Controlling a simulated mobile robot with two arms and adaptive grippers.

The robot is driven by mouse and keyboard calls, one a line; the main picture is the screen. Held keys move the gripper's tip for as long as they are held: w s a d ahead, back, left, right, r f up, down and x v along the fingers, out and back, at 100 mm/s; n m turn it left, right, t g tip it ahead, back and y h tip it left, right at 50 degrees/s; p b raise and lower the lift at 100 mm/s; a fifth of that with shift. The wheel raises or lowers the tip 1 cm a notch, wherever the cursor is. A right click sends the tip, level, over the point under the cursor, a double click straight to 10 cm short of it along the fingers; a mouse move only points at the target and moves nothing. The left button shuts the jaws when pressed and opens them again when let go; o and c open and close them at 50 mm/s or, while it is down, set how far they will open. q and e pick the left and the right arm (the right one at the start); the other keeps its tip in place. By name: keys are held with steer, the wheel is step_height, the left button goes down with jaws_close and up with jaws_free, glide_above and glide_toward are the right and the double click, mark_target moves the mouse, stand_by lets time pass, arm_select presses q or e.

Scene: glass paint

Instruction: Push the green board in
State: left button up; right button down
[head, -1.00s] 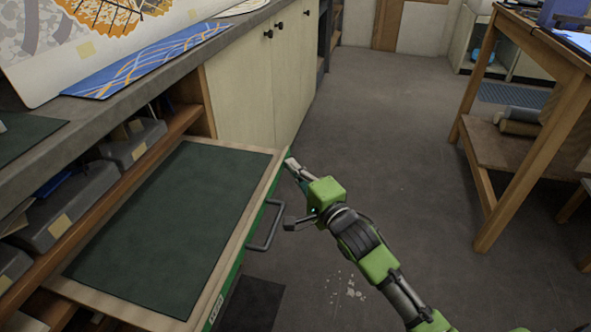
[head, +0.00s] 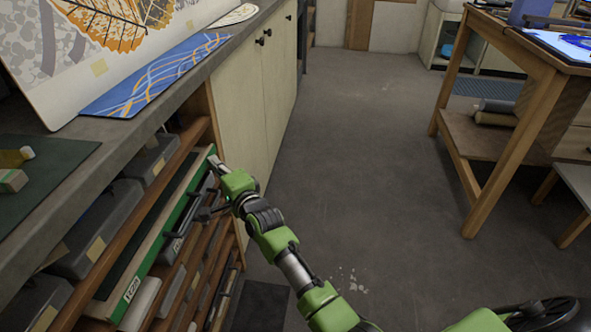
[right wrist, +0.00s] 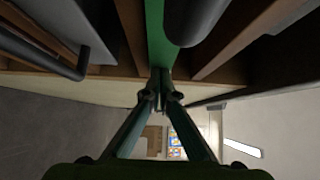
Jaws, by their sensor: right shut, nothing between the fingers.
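The green board (head: 165,228) is a drawer-like panel with a dark top, a pale rim and a bright green front edge. Exact contact is hard to tell. My left gripper is not in view.
The wooden rack (head: 190,275) has several slots below, with dark handles. Grey boxes (head: 95,230) lie on the shelf above. The counter (head: 130,145) overhangs the rack. A cream cabinet (head: 245,100) stands beyond. The floor (head: 370,170) is open up to a wooden table (head: 535,70).

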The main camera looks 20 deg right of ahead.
steer(key=shift+w+a+r, duration=0.1)
steer(key=shift+a+r, duration=0.05)
steer(key=shift+r, duration=0.05)
stand_by(0.3)
steer(key=shift+a, duration=0.1)
